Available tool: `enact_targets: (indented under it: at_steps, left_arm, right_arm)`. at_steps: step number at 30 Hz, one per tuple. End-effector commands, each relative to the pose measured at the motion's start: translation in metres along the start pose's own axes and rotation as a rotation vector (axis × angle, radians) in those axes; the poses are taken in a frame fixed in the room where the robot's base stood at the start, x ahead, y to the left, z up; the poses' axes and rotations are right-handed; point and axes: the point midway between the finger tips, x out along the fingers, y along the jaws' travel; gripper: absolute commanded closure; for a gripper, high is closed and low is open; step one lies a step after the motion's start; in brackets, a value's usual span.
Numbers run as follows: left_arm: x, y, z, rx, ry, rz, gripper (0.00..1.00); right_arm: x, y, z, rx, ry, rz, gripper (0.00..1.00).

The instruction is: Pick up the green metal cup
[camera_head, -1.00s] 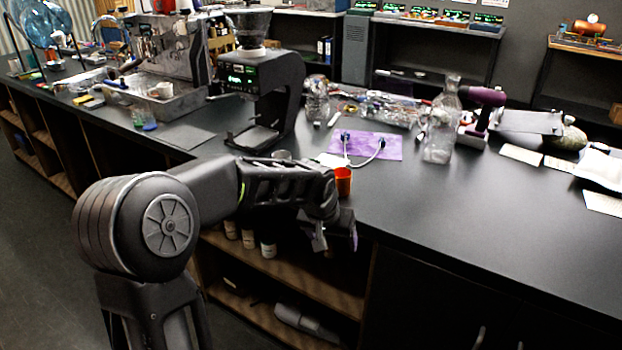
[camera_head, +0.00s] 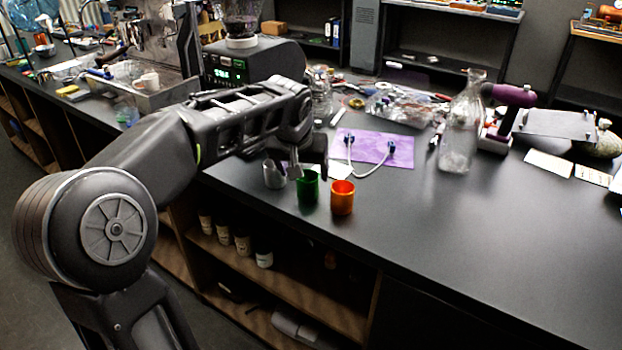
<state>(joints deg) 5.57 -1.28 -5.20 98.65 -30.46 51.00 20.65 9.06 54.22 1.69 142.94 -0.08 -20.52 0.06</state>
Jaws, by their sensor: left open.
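The green metal cup (camera_head: 308,191) stands upright near the front edge of the black counter (camera_head: 470,230). An orange cup (camera_head: 342,198) stands close to its right, and a silver-grey cup (camera_head: 274,175) close to its left. My left gripper (camera_head: 295,168) is open, with its fingers pointing down just behind and above the green and silver cups. One finger shows between these two cups; the other is hard to make out. I cannot tell whether the fingers touch a cup. My right gripper is out of view.
A purple mat (camera_head: 372,147) with a white cable lies behind the cups. A glass bottle (camera_head: 461,130) and a purple drill-like tool (camera_head: 507,112) stand further right. A coffee grinder (camera_head: 240,65) is behind my left arm. The counter's right front is clear.

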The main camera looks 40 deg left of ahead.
Motion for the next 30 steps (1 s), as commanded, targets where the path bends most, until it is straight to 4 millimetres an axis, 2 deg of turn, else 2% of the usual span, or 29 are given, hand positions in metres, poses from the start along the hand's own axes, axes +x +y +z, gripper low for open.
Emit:
enact_targets:
  at_steps: [8, 15, 26, 30]
  left_arm:
    - [0.002, 0.000, 0.000, 0.000, -0.001, 0.000, 0.28]
    - [0.024, 0.000, 0.000, 0.000, -0.002, 0.000, 0.28]
    - [0.028, 0.000, 0.000, 0.001, -0.001, 0.000, 0.28]
    - [0.041, 0.000, 0.000, 0.000, -0.003, -0.001, 0.28]
  right_arm:
    - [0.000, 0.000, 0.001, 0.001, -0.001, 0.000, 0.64]
    - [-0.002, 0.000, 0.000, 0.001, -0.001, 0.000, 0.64]
    - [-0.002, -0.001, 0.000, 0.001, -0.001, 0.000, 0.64]
    - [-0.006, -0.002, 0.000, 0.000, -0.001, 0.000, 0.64]
